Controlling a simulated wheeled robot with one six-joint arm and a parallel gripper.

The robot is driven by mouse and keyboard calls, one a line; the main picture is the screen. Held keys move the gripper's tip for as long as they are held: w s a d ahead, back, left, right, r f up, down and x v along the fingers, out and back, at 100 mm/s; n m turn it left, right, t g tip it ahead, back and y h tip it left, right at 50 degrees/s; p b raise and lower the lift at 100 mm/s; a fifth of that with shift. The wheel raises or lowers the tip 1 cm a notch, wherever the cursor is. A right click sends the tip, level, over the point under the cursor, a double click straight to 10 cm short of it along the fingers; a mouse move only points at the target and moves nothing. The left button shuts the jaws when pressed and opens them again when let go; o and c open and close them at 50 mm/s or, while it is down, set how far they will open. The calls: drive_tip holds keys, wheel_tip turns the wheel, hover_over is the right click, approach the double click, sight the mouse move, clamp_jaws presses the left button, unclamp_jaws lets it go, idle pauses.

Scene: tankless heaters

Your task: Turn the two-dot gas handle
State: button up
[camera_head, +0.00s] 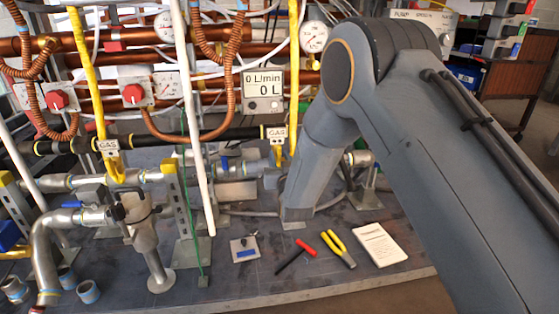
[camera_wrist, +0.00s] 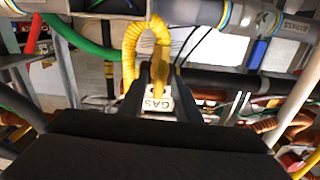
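Two GAS labels hang on yellow gas lines in the head view, the left label (camera_head: 108,145) and the right label (camera_head: 276,133). A yellow bent piece (camera_head: 118,172) shows below the left label, and a smaller yellow piece (camera_head: 278,154) below the right one. No dots are readable, so I cannot tell which is the two-dot handle. In the wrist view, a GAS label (camera_wrist: 157,103) appears upside down beside a looped yellow hose (camera_wrist: 147,38). My gripper (camera_wrist: 161,70) has its dark fingers apart, with the hose and label seen between them; contact is unclear. My arm hides it in the head view.
Red knobs (camera_head: 133,93), gauges and a flow meter (camera_head: 264,91) line the copper pipes. Grey pipes and valves crowd the bench. In the wrist view a green hose (camera_wrist: 85,40) runs left.

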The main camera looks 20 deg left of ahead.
clamp_jaws()
